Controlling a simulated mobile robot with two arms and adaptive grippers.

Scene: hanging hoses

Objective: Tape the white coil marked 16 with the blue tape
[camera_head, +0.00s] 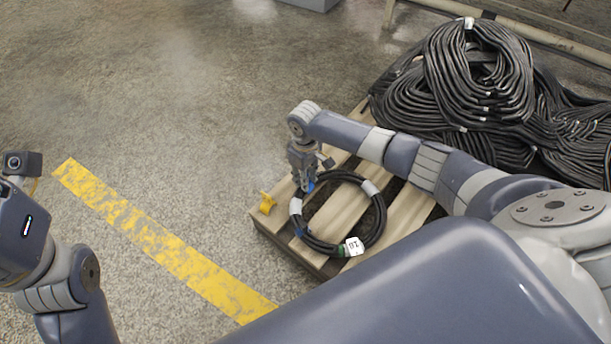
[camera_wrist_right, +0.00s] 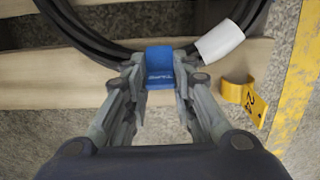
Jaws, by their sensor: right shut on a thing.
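A coil of black hose (camera_head: 378,222) with white bands lies flat on a wooden pallet. A white tag (camera_head: 354,246) with dark characters, seemingly 16, sits on its near side beside a green band. My right gripper (camera_head: 307,186) points down at the coil's far left side. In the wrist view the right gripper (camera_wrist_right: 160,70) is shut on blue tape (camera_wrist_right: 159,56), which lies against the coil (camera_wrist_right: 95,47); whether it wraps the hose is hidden. A dark blue band (camera_head: 301,232) shows on the coil's left. Only my left arm's links show, not its fingers.
A yellow tag (camera_head: 267,203) stands at the left of the pallet (camera_head: 338,212); it also shows in the wrist view (camera_wrist_right: 245,97). Large heaped black hoses (camera_head: 480,85) fill the back right. A yellow floor stripe (camera_head: 150,235) crosses open floor at left.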

